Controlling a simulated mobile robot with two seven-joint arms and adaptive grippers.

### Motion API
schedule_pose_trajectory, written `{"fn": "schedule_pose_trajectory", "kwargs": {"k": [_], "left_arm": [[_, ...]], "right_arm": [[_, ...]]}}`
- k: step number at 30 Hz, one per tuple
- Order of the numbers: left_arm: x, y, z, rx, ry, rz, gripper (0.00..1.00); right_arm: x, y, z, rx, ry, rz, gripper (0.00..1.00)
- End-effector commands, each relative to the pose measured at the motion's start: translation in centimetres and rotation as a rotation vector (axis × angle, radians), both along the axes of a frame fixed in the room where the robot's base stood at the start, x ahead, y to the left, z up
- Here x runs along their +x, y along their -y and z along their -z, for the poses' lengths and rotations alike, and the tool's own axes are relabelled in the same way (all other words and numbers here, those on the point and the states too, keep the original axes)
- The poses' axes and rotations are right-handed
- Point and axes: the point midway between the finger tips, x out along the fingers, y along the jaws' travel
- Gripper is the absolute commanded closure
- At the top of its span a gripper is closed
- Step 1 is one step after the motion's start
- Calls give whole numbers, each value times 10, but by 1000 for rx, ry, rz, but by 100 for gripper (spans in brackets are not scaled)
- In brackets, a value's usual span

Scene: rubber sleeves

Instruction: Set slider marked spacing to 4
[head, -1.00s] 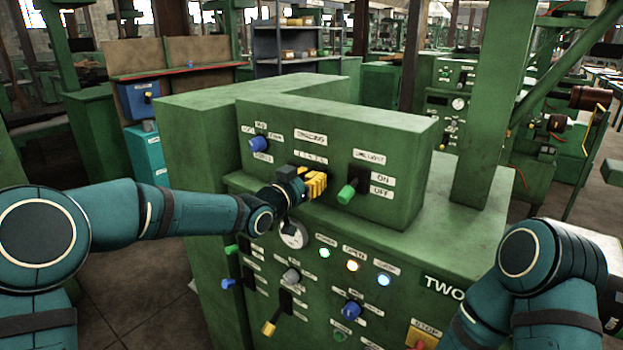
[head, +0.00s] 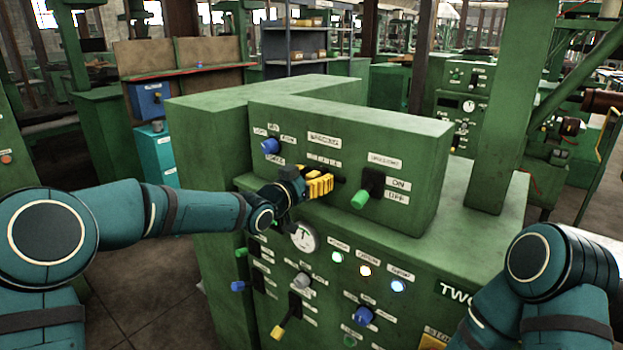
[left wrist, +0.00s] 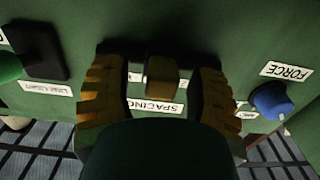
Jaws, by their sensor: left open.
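The slider under the label SPACING (head: 324,138) is on the upper green panel, mostly hidden behind my left gripper (head: 318,185) in the head view. The left wrist view shows its yellowish knob (left wrist: 161,76) just above the upside-down SPACING label. The knob stands between the two yellow fingers of my open left gripper (left wrist: 160,88), with a gap on both sides. Scale labels beside the knob are partly covered, so I cannot read the slider's setting. My right arm (head: 545,265) is at the lower right; its gripper is out of sight.
Left of the slider is a blue knob (head: 270,146), labelled FORCE in the left wrist view. To the right is a green-handled ON/OFF lever (head: 362,195). Below are a gauge (head: 304,236), lit lamps (head: 366,271) and a yellow-handled lever (head: 281,328).

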Motion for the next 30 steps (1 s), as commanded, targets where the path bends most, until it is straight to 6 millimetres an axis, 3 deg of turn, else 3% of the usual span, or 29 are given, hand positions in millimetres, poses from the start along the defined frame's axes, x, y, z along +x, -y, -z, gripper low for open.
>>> {"fn": "schedule_pose_trajectory", "kwargs": {"k": [5,21,30], "left_arm": [[-9,-8,0,1,0,-1,43],[-86,-64,0,2,1,-1,43],[-97,-71,0,-1,0,0,43]], "right_arm": [[0,0,0,0,0,0,53],[0,0,0,0,0,0,53],[0,0,0,0,0,0,53]]}}
